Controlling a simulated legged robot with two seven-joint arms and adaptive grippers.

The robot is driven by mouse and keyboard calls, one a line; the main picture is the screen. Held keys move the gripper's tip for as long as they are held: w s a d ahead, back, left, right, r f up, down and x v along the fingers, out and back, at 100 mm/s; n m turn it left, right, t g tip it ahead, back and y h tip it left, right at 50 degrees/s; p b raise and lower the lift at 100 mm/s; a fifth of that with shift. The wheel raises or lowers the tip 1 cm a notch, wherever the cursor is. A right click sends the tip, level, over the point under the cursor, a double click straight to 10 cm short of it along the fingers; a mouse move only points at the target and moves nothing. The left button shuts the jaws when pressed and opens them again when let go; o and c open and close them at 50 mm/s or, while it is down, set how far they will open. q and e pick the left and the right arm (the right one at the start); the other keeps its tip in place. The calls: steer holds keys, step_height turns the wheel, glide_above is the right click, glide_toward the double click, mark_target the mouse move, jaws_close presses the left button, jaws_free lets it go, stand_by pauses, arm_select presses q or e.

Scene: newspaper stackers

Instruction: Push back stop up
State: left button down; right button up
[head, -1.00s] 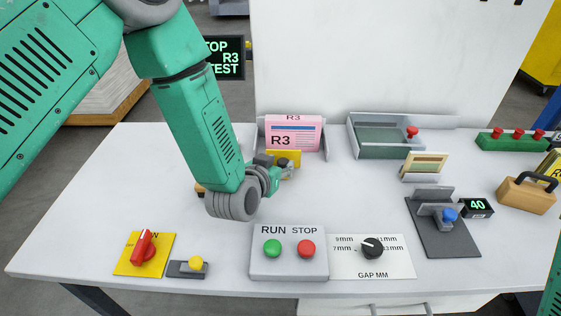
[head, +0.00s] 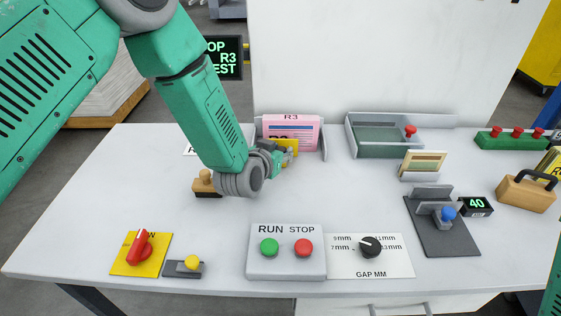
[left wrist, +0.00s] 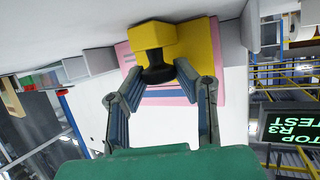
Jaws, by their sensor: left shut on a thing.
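A pink R3 stack (head: 291,131) stands upright in a grey holder at the back of the table. In front of it is a yellow stop (head: 293,149), partly hidden by my gripper. In the left wrist view the yellow stop (left wrist: 150,35) carries a black knob (left wrist: 158,72), with the pink stack behind it. My left gripper (head: 281,154) reaches the stop from the left and front; its fingers (left wrist: 158,80) are shut on the black knob. My right gripper is not in view; only a sliver of green arm shows at the right edge.
A wooden-handled stamp (head: 206,183) lies close beside my left wrist. In front are the RUN/STOP box (head: 286,265), the gap dial (head: 370,247) and a red switch (head: 140,247). A grey tray (head: 384,148) stands to the right of the pink stack.

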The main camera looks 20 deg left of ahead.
arm_select(q)
steer(key=shift+w+a+f, duration=0.1)
steer(key=shift+w, duration=0.2)
steer(key=c, duration=1.5)
jaws_free()
steer(key=shift+s, duration=0.1)
steer(key=v, duration=1.2)
steer(key=shift+a, duration=0.1)
